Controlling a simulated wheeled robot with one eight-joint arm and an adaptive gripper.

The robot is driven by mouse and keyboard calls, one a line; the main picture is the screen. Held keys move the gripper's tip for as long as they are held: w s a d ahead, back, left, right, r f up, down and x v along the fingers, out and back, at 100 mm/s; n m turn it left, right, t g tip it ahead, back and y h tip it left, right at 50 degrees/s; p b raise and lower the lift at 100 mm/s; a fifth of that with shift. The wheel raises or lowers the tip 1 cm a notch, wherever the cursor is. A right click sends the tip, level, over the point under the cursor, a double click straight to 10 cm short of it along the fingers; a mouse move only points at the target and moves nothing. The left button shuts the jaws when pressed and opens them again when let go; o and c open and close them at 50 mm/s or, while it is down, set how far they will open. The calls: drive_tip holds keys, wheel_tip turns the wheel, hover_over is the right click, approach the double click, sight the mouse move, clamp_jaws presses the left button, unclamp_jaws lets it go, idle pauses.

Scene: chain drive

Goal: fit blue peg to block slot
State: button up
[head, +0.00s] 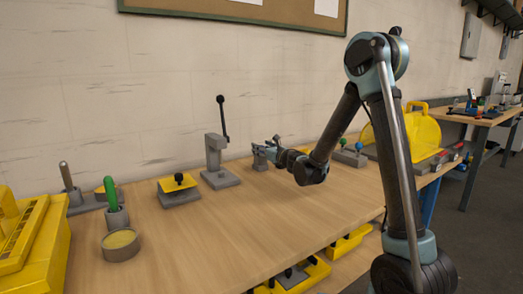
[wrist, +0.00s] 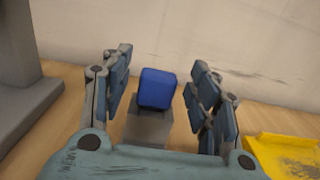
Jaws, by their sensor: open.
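A blue peg (wrist: 157,88) with a squarish end shows in the wrist view, between the two fingers of my gripper (wrist: 163,75). It stands on or in a grey block (wrist: 148,128); its lower end is hidden, so I cannot tell which. My gripper is open, with a gap visible on both sides of the peg. In the head view my gripper (head: 266,149) is over the bench, just right of the lever fixture, above the small grey block (head: 260,162). The peg cannot be made out there.
A grey lever fixture (head: 217,160) stands close to the left of my gripper. A yellow-topped fixture (head: 178,189) and a round tin (head: 120,245) are farther left. Green and blue knobs on a grey base (head: 350,157) stand to the right. The front middle of the wooden bench (head: 220,235) is clear.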

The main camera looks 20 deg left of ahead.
drive_tip(key=v, duration=1)
drive_tip(key=shift+s+d, duration=0.2)
drive_tip(key=shift+d, duration=0.05)
